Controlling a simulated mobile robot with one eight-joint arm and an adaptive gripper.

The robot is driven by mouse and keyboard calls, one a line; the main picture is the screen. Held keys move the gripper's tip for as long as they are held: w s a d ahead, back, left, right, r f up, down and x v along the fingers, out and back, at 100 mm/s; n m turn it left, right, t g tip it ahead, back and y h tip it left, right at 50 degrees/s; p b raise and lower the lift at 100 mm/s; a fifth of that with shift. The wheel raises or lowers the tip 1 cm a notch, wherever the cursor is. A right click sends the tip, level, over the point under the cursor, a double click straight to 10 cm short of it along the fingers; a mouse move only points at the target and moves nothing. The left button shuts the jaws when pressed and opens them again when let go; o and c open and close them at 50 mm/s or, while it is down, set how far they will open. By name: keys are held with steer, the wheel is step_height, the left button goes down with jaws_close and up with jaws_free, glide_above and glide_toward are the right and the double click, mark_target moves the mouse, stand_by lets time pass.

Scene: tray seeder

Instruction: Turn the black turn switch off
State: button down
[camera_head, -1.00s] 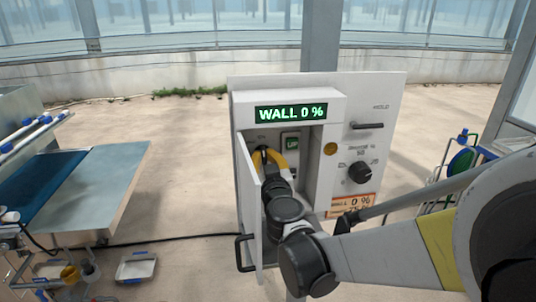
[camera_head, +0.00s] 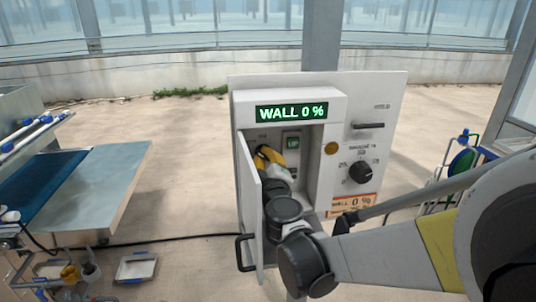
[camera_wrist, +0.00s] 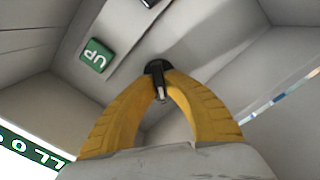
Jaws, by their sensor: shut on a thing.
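The black turn switch (camera_wrist: 153,68) is on the back wall inside the open control box (camera_head: 335,185). It has a pale pointer mark, seen between the fingers in the wrist view. My gripper (camera_wrist: 160,80), with yellow fingers, is shut on the switch. In the head view my gripper (camera_head: 268,156) reaches into the box behind the open door, and its fingers and wrist mostly hide the switch. A green UP sign (camera_head: 292,141) is beside it and also shows in the wrist view (camera_wrist: 97,54).
The open box door (camera_head: 249,205) with a black handle stands close left of my wrist. The display (camera_head: 291,112) reads WALL 0 %. A round black dial (camera_head: 360,172) is on the right panel. A metal table (camera_head: 100,185) is at the left.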

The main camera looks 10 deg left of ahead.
steer(key=shift+n, duration=0.5)
steer(key=c, duration=1.5)
jaws_free()
steer(key=shift+o, duration=0.2)
